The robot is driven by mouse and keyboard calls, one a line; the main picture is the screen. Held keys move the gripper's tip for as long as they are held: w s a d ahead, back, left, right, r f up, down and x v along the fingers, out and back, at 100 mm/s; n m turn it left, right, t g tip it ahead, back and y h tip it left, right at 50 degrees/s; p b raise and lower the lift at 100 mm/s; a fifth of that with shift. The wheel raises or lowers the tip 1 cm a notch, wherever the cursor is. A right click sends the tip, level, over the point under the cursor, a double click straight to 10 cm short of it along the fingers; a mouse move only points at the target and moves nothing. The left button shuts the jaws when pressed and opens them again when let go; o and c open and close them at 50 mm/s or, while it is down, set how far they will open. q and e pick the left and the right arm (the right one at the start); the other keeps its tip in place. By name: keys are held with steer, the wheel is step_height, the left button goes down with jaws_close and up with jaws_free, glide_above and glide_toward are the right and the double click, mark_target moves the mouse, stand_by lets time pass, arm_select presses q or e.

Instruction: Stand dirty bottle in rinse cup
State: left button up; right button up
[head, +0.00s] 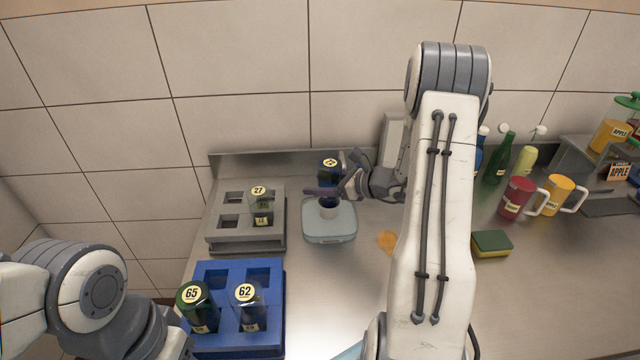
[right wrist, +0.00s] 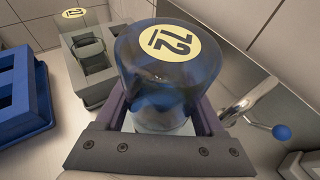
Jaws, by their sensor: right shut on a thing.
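My right gripper (head: 332,189) is shut on a dark blue bottle (head: 329,169) with a yellow number label on its upward-facing end. In the right wrist view the same bottle (right wrist: 170,65) sits between the fingers (right wrist: 160,120) and its label reads 72. Under the bottle is a short white round piece (head: 328,209), at a pale grey-blue square tub (head: 330,236) on the counter. I cannot tell whether this piece is the rinse cup or the bottle's neck, nor whether the bottle is resting or held above. My left arm is at the lower left; its fingers are out of frame.
Left of the tub, a grey rack (head: 235,196) holds a bottle labelled 27 (head: 262,210). A blue rack (head: 272,330) in front holds bottles 65 (head: 197,308) and 62 (head: 246,308). Right are a sponge (head: 492,247), red mug (head: 516,199) and yellow mug (head: 560,195). A tiled wall stands behind.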

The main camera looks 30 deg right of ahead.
steer(key=shift+f+b, duration=0.7)
stand_by(0.3)
steer(key=o, duration=1.5)
steer(key=shift+r, duration=0.1)
step_height(320, 180, up, 9)
steer(key=p, duration=0.6)
